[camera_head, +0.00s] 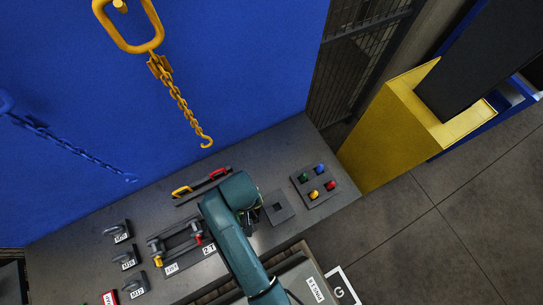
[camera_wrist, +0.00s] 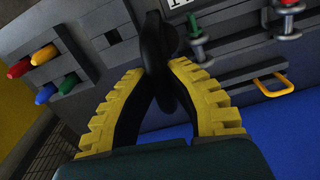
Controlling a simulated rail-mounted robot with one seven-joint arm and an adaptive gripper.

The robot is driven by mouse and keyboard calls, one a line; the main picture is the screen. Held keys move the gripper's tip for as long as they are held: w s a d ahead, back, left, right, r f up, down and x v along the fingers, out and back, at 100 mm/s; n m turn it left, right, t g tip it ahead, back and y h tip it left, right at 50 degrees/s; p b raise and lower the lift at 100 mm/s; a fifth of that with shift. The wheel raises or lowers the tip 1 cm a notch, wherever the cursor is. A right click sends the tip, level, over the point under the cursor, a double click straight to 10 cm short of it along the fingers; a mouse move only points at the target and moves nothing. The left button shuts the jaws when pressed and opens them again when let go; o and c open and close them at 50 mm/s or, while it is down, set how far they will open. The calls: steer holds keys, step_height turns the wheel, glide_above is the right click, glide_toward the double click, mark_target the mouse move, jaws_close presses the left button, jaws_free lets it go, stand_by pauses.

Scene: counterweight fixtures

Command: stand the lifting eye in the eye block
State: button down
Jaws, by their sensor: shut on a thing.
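My gripper (camera_wrist: 160,72) is shut on a black, rounded piece, the lifting eye (camera_wrist: 155,45), seen between the two yellow fingertips in the wrist view. Its lower end is hard to make out against the dark bench. The eye block (camera_head: 277,207) is a dark square block with a square recess, just right of my gripper (camera_head: 250,220) in the head view. In the wrist view the eye block (camera_wrist: 113,38) lies left of the held eye, apart from it in the picture. In the head view my arm hides most of the gripper and the eye.
A rack with red, yellow, green and blue pegs (camera_head: 316,184) stands right of the block. A fixture with upright posts (camera_head: 181,240) and a yellow handle (camera_head: 181,191) are to the left. Labelled shackles (camera_head: 120,230) line the far left.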

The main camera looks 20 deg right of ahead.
steer(key=shift+r, duration=0.1)
steer(key=shift+s+d+r+m, duration=0.1)
steer(key=shift+s+r+m, duration=0.2)
steer(key=shift+s, duration=0.1)
steer(key=shift+s+d+r, duration=0.1)
steer(key=shift+s+r, duration=0.05)
steer(key=shift+r, duration=0.1)
steer(key=d+r+m+p, duration=0.4)
steer(key=d+r, duration=0.4)
step_height(320, 180, down, 9)
steer(key=d+b, duration=0.1)
steer(key=b, duration=0.1)
steer(key=shift+f+p, duration=0.1)
steer(key=shift+p, duration=0.3)
stand_by(0.4)
steer(key=shift+f, duration=0.1)
